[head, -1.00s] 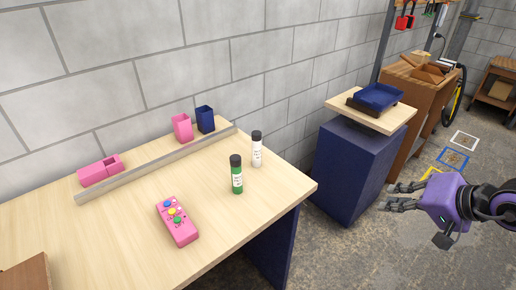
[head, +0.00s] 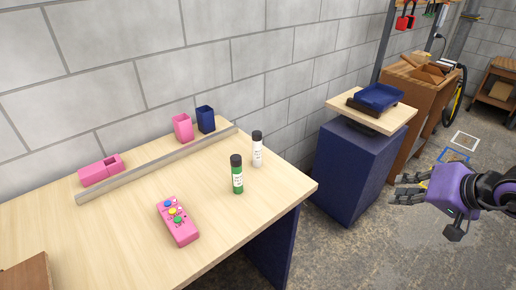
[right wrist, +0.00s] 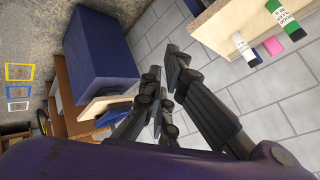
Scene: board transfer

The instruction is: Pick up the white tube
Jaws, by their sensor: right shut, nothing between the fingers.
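The white tube (head: 257,152) has a black cap and a printed label and stands upright on the wooden table (head: 120,235), near its right end. It also shows in the right wrist view (right wrist: 242,46), at the upper right. A green tube (head: 237,177) with a black cap stands upright just in front and left of it; it shows too in the right wrist view (right wrist: 285,20). My right gripper (head: 402,188) is shut and empty, beyond the table's right edge and well apart from both tubes. Its fingers (right wrist: 168,85) also show in the right wrist view. My left gripper is not in view.
A pink button box (head: 178,222) lies in front of the tubes. A grey rail (head: 160,165) crosses the table, with pink and dark blue (head: 205,119) holders behind it. A blue cabinet (head: 355,170) with a blue tray (head: 377,97) on top stands right of the table.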

